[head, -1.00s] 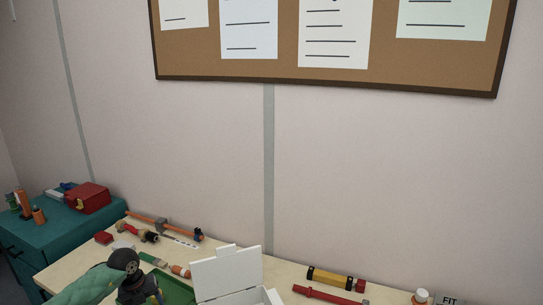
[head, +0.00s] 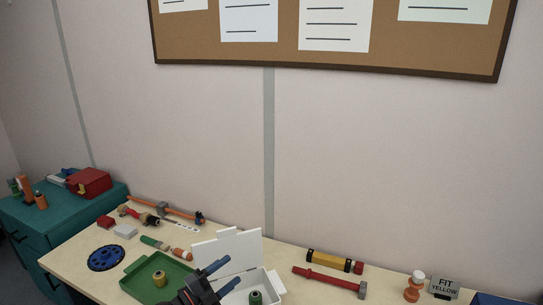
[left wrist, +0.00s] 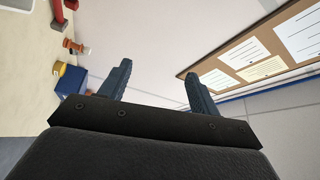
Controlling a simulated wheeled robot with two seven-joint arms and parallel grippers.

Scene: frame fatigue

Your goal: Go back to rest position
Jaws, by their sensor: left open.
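My left gripper (head: 232,270) is at the bottom centre of the head view, its two dark fingers apart with nothing between them. It is in front of the white box (head: 273,284) with the raised lid and hides part of it. In the left wrist view the same gripper (left wrist: 158,68) is open and empty, with wall and board beyond its fingers. My right gripper is not in view.
A green tray (head: 133,284) with a yellowish spool (head: 159,279) is left of the gripper. A dark green spool (head: 256,298) is at the white box. A blue disc (head: 107,258), a red hammer (head: 330,279) and a yellow level (head: 335,261) lie on the table.

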